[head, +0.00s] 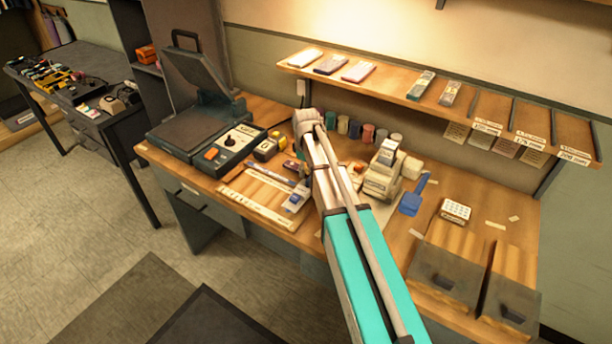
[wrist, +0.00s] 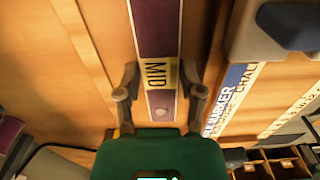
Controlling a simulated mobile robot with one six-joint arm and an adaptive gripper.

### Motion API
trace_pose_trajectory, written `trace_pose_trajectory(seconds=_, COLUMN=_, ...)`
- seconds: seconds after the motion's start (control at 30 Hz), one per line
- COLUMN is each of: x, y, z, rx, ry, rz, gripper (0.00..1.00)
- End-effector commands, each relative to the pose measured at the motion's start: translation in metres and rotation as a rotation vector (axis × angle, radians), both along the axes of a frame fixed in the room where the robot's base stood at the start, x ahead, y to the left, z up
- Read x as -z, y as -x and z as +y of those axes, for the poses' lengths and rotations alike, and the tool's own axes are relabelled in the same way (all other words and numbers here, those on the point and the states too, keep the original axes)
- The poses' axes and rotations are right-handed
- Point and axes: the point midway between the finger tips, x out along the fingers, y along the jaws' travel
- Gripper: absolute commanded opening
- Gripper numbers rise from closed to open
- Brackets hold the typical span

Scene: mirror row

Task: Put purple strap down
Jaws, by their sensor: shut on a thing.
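The purple strap (wrist: 158,28) shows in the wrist view as a dark purple band with pale edges and a yellow label reading MID. It runs from the top edge down between the fingers of my gripper (wrist: 160,88). My gripper is shut on the strap, with one finger at each side of it near the label. Wood lies behind the strap; I cannot tell whether the strap touches it. In the head view my arm reaches over the workbench (head: 490,182), and I cannot clearly make out the fingers or their hold there.
A blue-and-cream strip (wrist: 232,95) with marker lettering lies right of the strap. In the head view a heat press (head: 205,120) stands at the bench's left and a cream machine (head: 382,180) right of my arm. A wall shelf (head: 385,84) runs above the back.

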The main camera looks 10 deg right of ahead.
Motion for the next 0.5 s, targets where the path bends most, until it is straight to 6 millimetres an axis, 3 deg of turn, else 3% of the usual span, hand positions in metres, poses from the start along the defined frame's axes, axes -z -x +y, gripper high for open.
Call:
trace_pose_trajectory(seconds=0.13, x=0.0104, y=0.0000, z=0.0000, rx=0.000, ry=0.000, rz=0.000, gripper=0.00)
trace_pose_trajectory(seconds=0.5, x=0.0102, y=0.0000, z=0.0000, rx=0.000, ry=0.000, rz=0.000, gripper=0.00)
